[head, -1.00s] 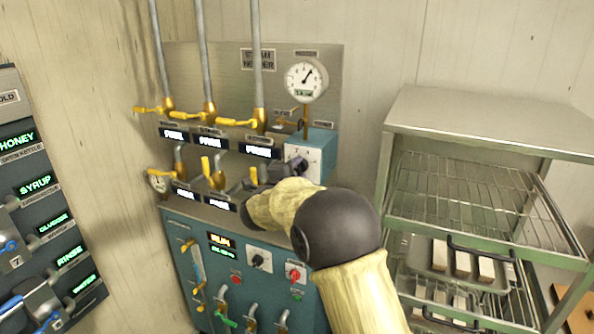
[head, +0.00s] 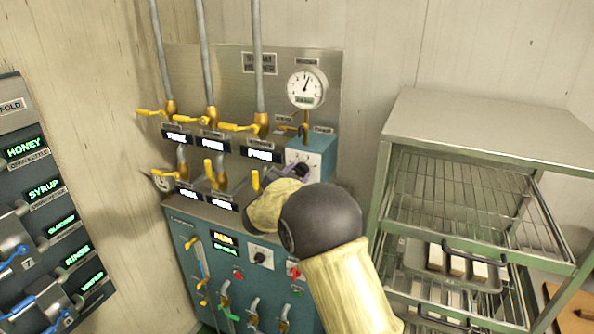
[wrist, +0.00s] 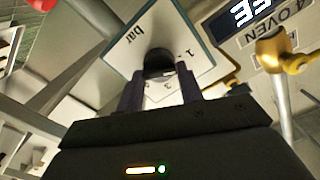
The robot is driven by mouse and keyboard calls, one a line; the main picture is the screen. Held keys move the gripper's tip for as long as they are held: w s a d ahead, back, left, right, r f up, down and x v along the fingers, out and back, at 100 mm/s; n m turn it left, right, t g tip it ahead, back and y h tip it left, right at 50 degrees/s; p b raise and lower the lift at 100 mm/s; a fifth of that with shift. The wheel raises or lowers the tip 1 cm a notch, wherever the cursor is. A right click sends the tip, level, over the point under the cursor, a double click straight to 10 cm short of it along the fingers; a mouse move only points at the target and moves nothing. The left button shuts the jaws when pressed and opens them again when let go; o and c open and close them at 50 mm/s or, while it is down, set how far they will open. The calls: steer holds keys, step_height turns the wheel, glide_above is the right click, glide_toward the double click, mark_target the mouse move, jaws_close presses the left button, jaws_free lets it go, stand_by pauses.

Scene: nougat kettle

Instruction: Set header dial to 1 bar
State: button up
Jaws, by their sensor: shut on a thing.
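The header dial is a dark knob (wrist: 158,62) on a white plate marked "bar" (wrist: 130,38) with numbers around it. In the wrist view my gripper (wrist: 160,88) has its two fingers closed on the sides of this knob. In the head view the white plate (head: 297,157) sits on a blue box (head: 322,147), and my arm partly covers it. The round gauge (head: 306,87) above has its needle pointing up and slightly right. I cannot tell which number the knob points to.
Yellow valve handles (head: 241,127) stand left of the dial, and one shows close by in the wrist view (wrist: 275,50). A metal rack (head: 480,130) stands at the right. A control panel (head: 45,200) is at the far left.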

steer(key=shift+f+n, duration=0.2)
steer(key=shift+n, duration=0.4)
steer(key=o, duration=1)
steer(key=shift+r, duration=0.1)
steer(key=shift+s+a, duration=0.1)
steer(key=shift+s, duration=0.05)
steer(key=b+v, duration=0.5)
steer(key=v, duration=1.2)
steer(key=shift+b, duration=0.3)
